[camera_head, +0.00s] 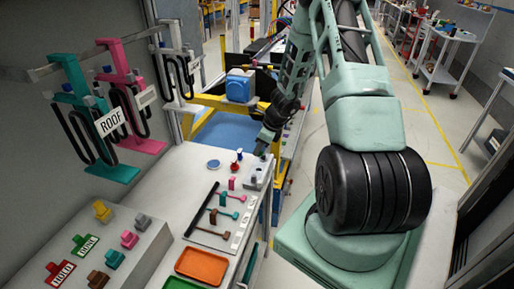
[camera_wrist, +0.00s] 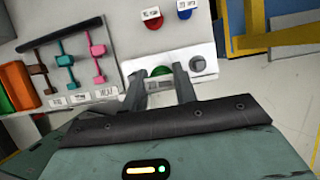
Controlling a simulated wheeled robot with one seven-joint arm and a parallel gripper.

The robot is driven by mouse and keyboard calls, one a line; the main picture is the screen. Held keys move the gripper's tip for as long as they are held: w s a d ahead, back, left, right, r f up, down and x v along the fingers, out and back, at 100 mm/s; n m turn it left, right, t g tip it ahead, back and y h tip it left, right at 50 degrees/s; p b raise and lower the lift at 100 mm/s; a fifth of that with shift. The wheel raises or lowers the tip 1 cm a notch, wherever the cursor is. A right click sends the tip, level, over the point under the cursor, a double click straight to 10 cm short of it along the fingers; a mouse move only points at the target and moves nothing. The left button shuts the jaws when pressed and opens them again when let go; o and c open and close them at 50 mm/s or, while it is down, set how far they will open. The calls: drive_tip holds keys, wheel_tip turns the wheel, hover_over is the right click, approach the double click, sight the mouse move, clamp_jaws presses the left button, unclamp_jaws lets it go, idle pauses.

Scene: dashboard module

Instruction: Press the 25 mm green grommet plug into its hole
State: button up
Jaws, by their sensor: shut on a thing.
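The green grommet plug (camera_wrist: 161,72) shows in the wrist view as a green rounded top between my two fingertips, over a pale block (camera_wrist: 218,66). My gripper (camera_wrist: 160,76) is shut on it. The fingers and plug cover whatever lies beneath, so I cannot tell whether the plug is in a hole or just above one. In the head view my gripper (camera_head: 262,150) reaches down at the far right end of the light bench, close above the pale block (camera_head: 257,172); the plug cannot be made out there.
A grey round part (camera_wrist: 197,64) sits on the block, right of the plug. Red (camera_wrist: 152,20) and blue (camera_wrist: 184,12) labelled parts lie beyond. Pink and teal handled parts (camera_wrist: 97,50), an orange tray (camera_head: 201,265) and a hanging rack (camera_head: 100,75) are to the left.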

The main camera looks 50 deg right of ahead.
sight(262, 154)
wheel_tip(262, 154, down, 6)
drive_tip(key=b, duration=0.6)
drive_tip(key=shift+f+b, duration=0.9)
drive_tip(key=shift+b, duration=0.2)
idle(1.8)
drive_tip(key=shift+r, duration=0.15)
drive_tip(key=shift+r+p, duration=0.6)
drive_tip(key=shift+p, duration=0.05)
drive_tip(key=shift+f+b, duration=0.7)
drive_tip(key=shift+b, duration=0.35)
idle(1.4)
drive_tip(key=o, duration=1)
drive_tip(key=shift+c, duration=0.2)
